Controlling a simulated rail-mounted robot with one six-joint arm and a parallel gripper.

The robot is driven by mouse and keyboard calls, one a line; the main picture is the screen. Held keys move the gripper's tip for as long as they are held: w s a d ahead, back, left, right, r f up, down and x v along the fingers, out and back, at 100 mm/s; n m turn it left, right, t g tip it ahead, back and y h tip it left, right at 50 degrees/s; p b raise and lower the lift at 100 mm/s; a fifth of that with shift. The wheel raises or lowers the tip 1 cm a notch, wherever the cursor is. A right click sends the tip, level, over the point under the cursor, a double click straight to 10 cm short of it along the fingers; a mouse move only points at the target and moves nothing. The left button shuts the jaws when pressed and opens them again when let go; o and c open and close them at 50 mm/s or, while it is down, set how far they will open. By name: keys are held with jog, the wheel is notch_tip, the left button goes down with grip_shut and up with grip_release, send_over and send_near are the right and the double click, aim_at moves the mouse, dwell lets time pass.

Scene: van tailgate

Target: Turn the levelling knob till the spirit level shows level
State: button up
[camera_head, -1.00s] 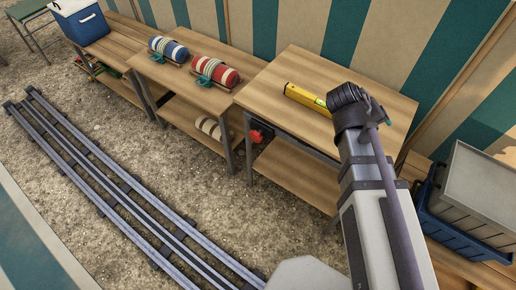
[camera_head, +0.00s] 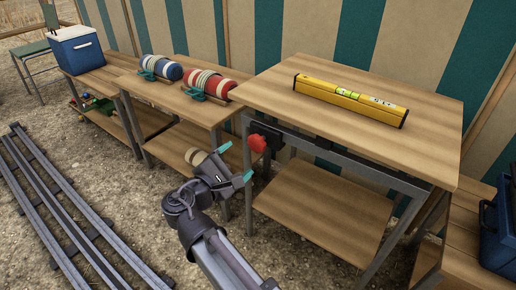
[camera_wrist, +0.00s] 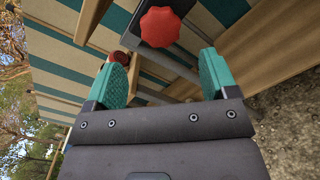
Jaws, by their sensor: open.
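The red levelling knob (camera_head: 258,143) sticks out from a dark bracket at the left front of the table frame. In the wrist view the lobed knob (camera_wrist: 160,27) lies ahead of my fingers, near the top centre. The yellow spirit level (camera_head: 350,99) lies on the tabletop; its green vial (camera_head: 347,94) is too small to read the bubble. My gripper (camera_head: 236,163), with teal finger pads, is open and empty, below and left of the knob and apart from it. In the wrist view my gripper (camera_wrist: 160,75) has its two pads wide apart.
The tabletop (camera_head: 430,105) is otherwise clear, with a lower shelf (camera_head: 320,210) under it. Red (camera_head: 207,85) and blue (camera_head: 162,69) strapped rolls lie on the table to the left. A blue cooler (camera_head: 76,50) stands farther left. A blue crate (camera_head: 498,235) is at right.

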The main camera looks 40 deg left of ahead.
aim_at(254, 146)
jog(key=w, duration=0.9)
jog(key=shift+w, duration=0.2)
jog(key=shift+d, duration=0.1)
jog(key=shift+c, duration=0.3)
jog(key=c, duration=0.8)
jog(key=shift+c, duration=0.2)
